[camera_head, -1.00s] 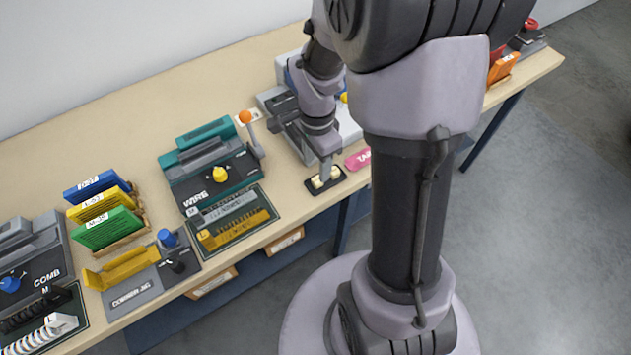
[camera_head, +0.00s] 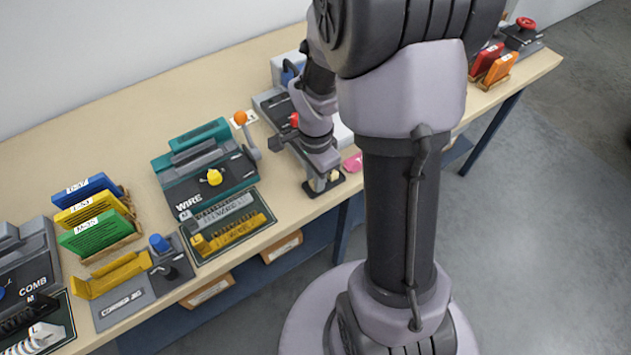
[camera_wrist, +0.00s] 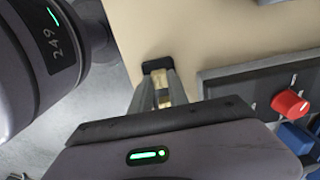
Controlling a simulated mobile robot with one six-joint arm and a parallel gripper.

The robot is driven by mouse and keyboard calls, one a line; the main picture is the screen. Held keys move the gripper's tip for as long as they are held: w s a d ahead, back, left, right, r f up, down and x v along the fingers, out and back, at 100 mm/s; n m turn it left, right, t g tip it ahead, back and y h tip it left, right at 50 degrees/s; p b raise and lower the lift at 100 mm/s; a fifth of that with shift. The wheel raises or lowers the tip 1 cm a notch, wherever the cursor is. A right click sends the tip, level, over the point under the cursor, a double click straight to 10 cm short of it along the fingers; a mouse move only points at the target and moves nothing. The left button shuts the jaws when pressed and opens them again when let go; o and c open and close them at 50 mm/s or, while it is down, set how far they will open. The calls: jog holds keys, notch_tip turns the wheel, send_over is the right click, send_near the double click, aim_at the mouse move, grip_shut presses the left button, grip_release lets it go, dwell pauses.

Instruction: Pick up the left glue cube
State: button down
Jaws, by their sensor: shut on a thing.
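The black glue tray (camera_head: 341,183) lies near the front edge of the bench. The right glue cube (camera_head: 335,175), small and cream, shows on it beside my gripper. My gripper (camera_head: 317,185) points down at the left end of the tray and hides the left glue cube in the head view. In the wrist view my gripper (camera_wrist: 159,98) is shut on a cream cube (camera_wrist: 163,97) between its fingers. The tray's dark end (camera_wrist: 157,65) shows just beyond the fingertips. I cannot tell whether the held cube is clear of the tray.
A pink tag (camera_head: 353,162) lies right of the tray. A grey machine with a red knob (camera_wrist: 290,104) stands close to my gripper. The teal WIRE machine (camera_head: 207,172) with an orange-knobbed lever (camera_head: 240,118) is to the left. Bare bench lies behind the machines.

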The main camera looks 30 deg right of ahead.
notch_tip(320, 180, up, 4)
jog(key=shift+f+p, duration=0.1)
jog(key=shift+p, duration=1.1)
jog(key=s+d+r+p, duration=0.1)
jog(key=s+d+p, duration=0.2)
jog(key=s+d, duration=0.7)
jog(key=shift+s, duration=1.25)
jog(key=shift+r, duration=0.1)
